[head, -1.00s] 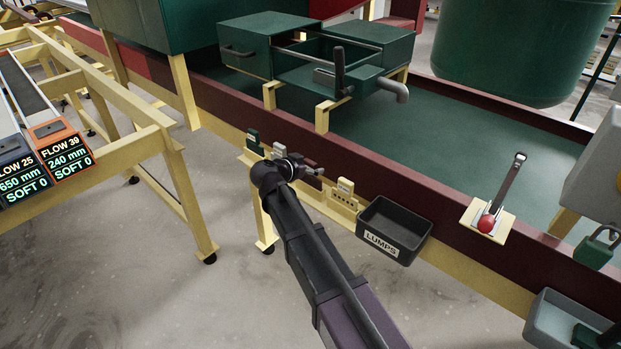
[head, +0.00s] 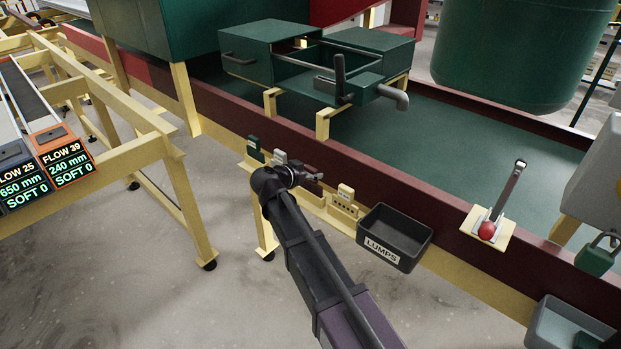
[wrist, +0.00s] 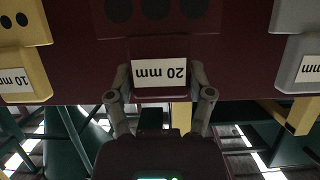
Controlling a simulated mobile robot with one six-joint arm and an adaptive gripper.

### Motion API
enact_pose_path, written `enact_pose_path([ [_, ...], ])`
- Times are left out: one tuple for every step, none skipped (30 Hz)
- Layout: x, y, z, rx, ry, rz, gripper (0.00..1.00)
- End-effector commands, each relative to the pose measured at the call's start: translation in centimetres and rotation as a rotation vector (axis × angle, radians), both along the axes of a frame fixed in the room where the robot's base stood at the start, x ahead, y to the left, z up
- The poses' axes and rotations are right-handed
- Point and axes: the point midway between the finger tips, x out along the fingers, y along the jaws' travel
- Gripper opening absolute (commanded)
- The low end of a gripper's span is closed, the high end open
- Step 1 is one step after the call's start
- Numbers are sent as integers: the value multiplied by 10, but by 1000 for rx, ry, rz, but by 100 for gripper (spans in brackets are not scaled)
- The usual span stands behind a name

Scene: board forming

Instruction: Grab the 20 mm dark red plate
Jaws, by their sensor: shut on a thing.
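The 20 mm dark red plate (wrist: 160,47) fills the middle of the wrist view, its white "20 mm" label upside down. My gripper (wrist: 160,82) has a finger on each side of the labelled tab and is shut on it. In the head view my gripper (head: 313,178) is at the rack on the dark red trough side. The plate is hard to make out there against the trough wall and behind my wrist. The plate still appears at the rack, between its neighbours; I cannot tell whether it is lifted.
A cream 10 mm plate (wrist: 22,80) and a grey plate (wrist: 298,68) flank it closely. A green plate (head: 255,147) stands farther left in the head view. A black LUMPS bin (head: 394,237) hangs right of the rack. A yellow conveyor frame (head: 180,185) stands at left.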

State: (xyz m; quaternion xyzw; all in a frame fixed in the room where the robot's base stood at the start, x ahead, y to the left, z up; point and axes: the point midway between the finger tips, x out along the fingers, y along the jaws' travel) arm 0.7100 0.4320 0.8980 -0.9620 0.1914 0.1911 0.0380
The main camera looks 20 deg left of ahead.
Motion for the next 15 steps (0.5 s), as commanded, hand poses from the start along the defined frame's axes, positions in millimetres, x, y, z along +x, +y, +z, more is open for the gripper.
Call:
enact_pose_path([
  [0, 0, 0, 1, 1, 1, 12],
  [0, 0, 1, 1, 1, 1, 12],
  [0, 0, 2, 0, 0, 1, 12],
  [0, 0, 2, 0, 0, 1, 12],
  [0, 0, 3, 0, 0, 1, 12],
  [0, 0, 5, 0, 0, 1, 12],
  [0, 0, 6, 0, 0, 1, 12],
  [0, 0, 7, 0, 0, 0, 12],
  [0, 0, 9, 0, 0, 0, 12],
  [0, 0, 11, 0, 0, 0, 12],
  [0, 0, 13, 0, 0, 0, 12],
  [0, 0, 16, 0, 0, 0, 12],
  [0, 0, 18, 0, 0, 0, 12],
  [0, 0, 20, 0, 0, 0, 12],
  [0, 0, 23, 0, 0, 0, 12],
])
